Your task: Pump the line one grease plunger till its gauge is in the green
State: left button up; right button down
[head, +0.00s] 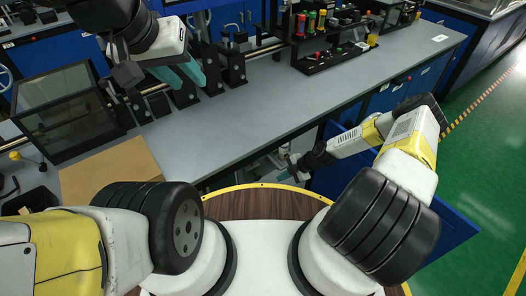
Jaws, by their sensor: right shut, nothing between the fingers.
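I cannot make out the line one grease plunger or its gauge with certainty. My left gripper (183,76) is at the upper left, its teal fingers over the bench beside dark upright posts (209,68). Its fingertips overlap and their gap is not clear. My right gripper (286,175) is low, beyond the round platform's edge, by the opening under the bench front. It is shut and empty, small and partly in shadow. A yellow-topped knob on a dark rod (15,156) stands at the far left, and I cannot tell what it belongs to.
The grey bench (330,105) has a clear middle. A black rack (325,60) with coloured parts stands at its back. A dark glazed box (68,110) and a tan board (105,168) are at left. A blue door (445,240) hangs open at the right, beneath my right arm.

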aim_at(258, 178)
jog(key=shift+a, duration=0.1)
jog(key=w+a+f, duration=0.4)
jog(key=a+f, duration=0.4)
jog(key=shift+w, duration=0.4)
dwell(0.4)
